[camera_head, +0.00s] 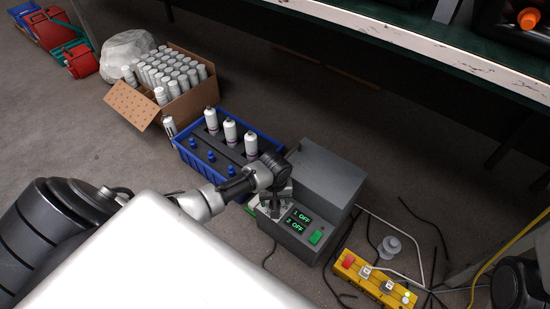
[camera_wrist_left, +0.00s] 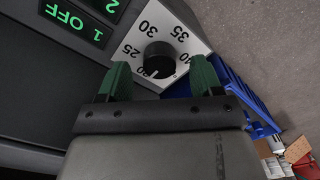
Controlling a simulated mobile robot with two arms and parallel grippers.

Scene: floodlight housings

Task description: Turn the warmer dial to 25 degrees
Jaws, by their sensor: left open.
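The warmer (camera_head: 325,180) is a grey box on the floor, with a green-lit display (camera_head: 298,220) reading "1 OFF" and "2 OFF". Its dial (camera_wrist_left: 159,58) is a black round knob on a white plate (camera_wrist_left: 178,30) with printed numbers; 25, 30 and 35 can be read. A small white mark shows at the knob's lower edge in the wrist view, near a number partly covered by the knob. My left gripper (camera_wrist_left: 161,80) is open, its green fingertips apart on either side just below the knob. In the head view my left gripper (camera_head: 272,203) covers the dial.
A blue crate (camera_head: 186,157) with white bottles and blue caps stands left of the warmer. A cardboard box (camera_head: 184,106) of bottles is behind it. A green switch (camera_head: 316,237) is on the warmer. A yellow control box (camera_head: 372,283) and loose cables lie to the right.

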